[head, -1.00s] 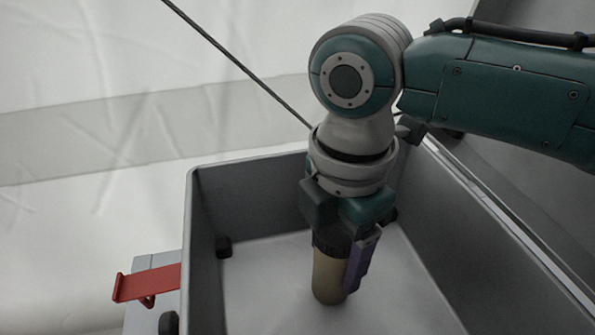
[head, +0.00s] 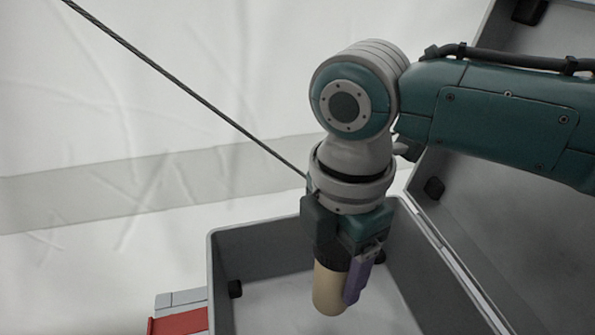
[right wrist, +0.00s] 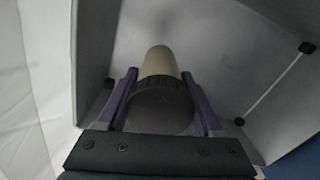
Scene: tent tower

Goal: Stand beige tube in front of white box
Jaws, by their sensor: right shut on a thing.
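The beige tube (head: 329,290) has a dark ribbed cap at its top and hangs upright, beige end down, over the grey case in the head view. My right gripper (head: 345,272), with purple fingers, is shut on it around the dark cap. In the right wrist view the tube (right wrist: 160,62) points away between the purple fingers of the right gripper (right wrist: 165,105). No white box can be made out in these frames. My left gripper is not in view.
The open grey case (head: 219,270) has high walls around the tube. Its raised lid (head: 500,215) stands at the right. A red piece (head: 180,321) lies outside the case at lower left. A dark cable (head: 190,92) runs diagonally behind my right arm.

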